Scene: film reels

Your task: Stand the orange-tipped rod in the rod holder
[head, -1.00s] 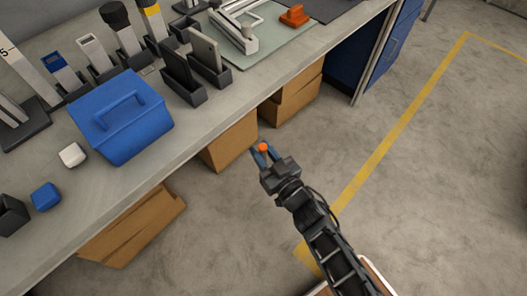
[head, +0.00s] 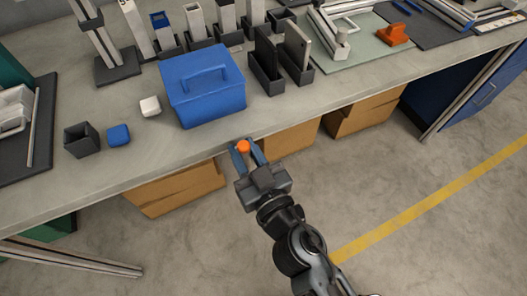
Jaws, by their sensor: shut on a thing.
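My gripper (head: 246,157) is shut on the orange-tipped rod (head: 243,146), between its two blue fingers. I see mainly the round orange tip; the rod's shaft is hidden below it. The gripper is in front of the workbench's front edge, just below the blue toolbox in the picture. A small dark square cup (head: 82,141) with an open top stands on the bench to the left and looks empty. It may be the rod holder, but I cannot tell for sure.
The blue toolbox (head: 204,105) stands on the workbench (head: 150,172) near its edge. A blue block (head: 118,135) and a white block (head: 150,106) lie between it and the cup. Dark stands with upright pieces line the back. Cardboard boxes (head: 178,190) sit under the bench.

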